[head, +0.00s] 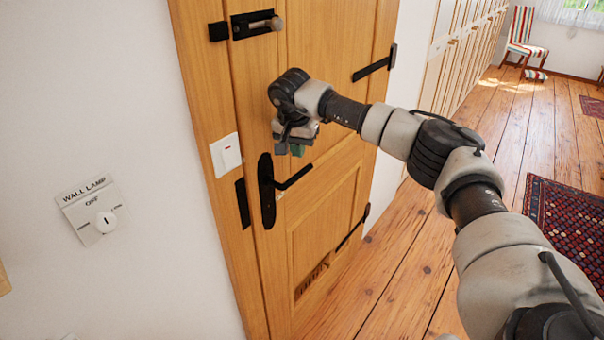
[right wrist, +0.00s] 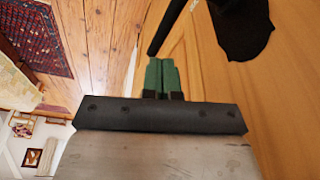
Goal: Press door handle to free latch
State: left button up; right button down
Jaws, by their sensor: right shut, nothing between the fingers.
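The wooden door (head: 322,215) is closed in its frame. Its black handle has a tall backplate (head: 267,190) and a lever (head: 295,177) that points right and slightly up in the head view. My right gripper (head: 297,151) is just above the lever in the head view, close to the door face. In the right wrist view its green fingertips (right wrist: 161,74) are together with nothing between them. The black lever (right wrist: 166,28) ends near the tips, and the dark backplate (right wrist: 241,25) is at the upper right. I cannot tell whether the tips touch the lever. My left gripper is out of view.
A black slide bolt (head: 254,24) is high on the door. A white switch (head: 226,155) is on the frame and a wall lamp dial (head: 94,211) on the left wall. Open wooden floor (head: 500,130) and a patterned rug (head: 567,220) lie to the right.

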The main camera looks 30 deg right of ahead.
aim_at(302, 171)
jog(key=b+x, duration=0.5)
jog(key=x, duration=0.1)
jog(key=shift+d+f, duration=0.1)
jog(key=shift+f, duration=0.3)
